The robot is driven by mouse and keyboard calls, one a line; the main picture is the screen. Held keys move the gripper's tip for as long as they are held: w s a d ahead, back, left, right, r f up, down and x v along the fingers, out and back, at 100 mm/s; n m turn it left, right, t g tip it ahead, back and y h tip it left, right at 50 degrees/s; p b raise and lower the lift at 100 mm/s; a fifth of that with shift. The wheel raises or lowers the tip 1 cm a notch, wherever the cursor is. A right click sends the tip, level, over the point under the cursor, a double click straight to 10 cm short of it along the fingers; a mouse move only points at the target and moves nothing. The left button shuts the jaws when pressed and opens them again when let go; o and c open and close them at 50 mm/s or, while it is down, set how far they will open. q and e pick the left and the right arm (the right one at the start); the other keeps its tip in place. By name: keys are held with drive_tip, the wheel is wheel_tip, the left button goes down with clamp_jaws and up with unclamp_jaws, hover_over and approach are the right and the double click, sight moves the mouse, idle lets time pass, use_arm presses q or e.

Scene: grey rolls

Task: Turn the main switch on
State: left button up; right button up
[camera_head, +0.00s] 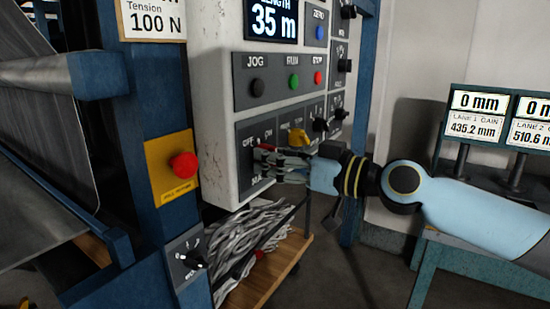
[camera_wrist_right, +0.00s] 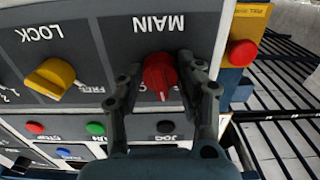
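The red main switch knob (camera_wrist_right: 160,75) sits on the dark panel marked MAIN, which appears upside down in the right wrist view. My right gripper (camera_wrist_right: 162,82) is open, with one finger on each side of the knob and small gaps showing between knob and fingers. In the head view the right gripper (camera_head: 262,162) is at the lower left of the control box, and the knob (camera_head: 266,147) is mostly hidden by the fingers. The OFF and ON marks show above it. My left gripper is not in view.
A yellow LOCK knob (camera_wrist_right: 50,78) is beside the main switch. JOG, RUN and STOP buttons (camera_head: 293,82) are above it. A red emergency button (camera_head: 184,165) on a yellow plate stands to the left. A cart (camera_head: 262,285) with grey strips is below.

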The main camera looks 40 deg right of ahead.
drive_tip(key=c, duration=0.3)
drive_tip(key=shift+c, duration=0.2)
drive_tip(key=m, duration=1)
drive_tip(key=shift+a+m, duration=0.1)
drive_tip(key=shift+m, duration=0.3)
idle(0.3)
drive_tip(key=o, duration=1.2)
drive_tip(key=shift+c, duration=0.2)
drive_tip(key=shift+r, duration=0.1)
